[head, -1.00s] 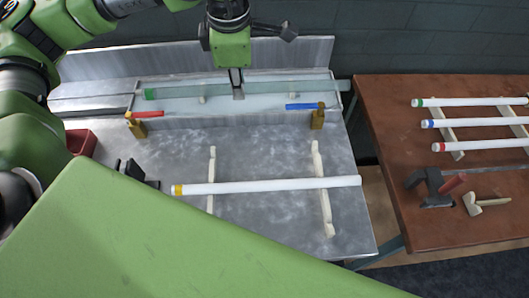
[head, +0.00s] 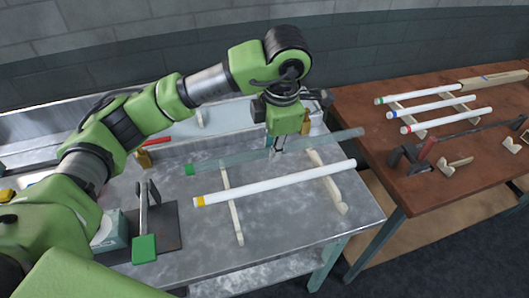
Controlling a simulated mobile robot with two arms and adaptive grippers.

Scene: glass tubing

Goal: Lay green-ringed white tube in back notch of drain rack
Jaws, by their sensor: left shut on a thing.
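My left gripper (head: 277,148) points down and is shut on a green-ended tube (head: 232,160) near its middle. This tube looks clear and pale green rather than white; it lies roughly level across the back ends of the drain rack's rails. The drain rack is two pale notched rails (head: 237,220) on the metal table. I cannot tell whether the held tube touches them. A yellow-ringed white tube (head: 270,185) lies across both rails, in front of the held tube. A green-ringed white tube (head: 425,93) lies on the right-hand table. My right gripper is not in view.
The brown table (head: 395,160) at right holds a blue-ringed tube (head: 425,106), a red-ringed tube (head: 450,120) and a dark clamp tool (head: 410,152). A trough (head: 180,140) stands behind the rack. A dark plate (head: 165,222) with a green-handled device is at left.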

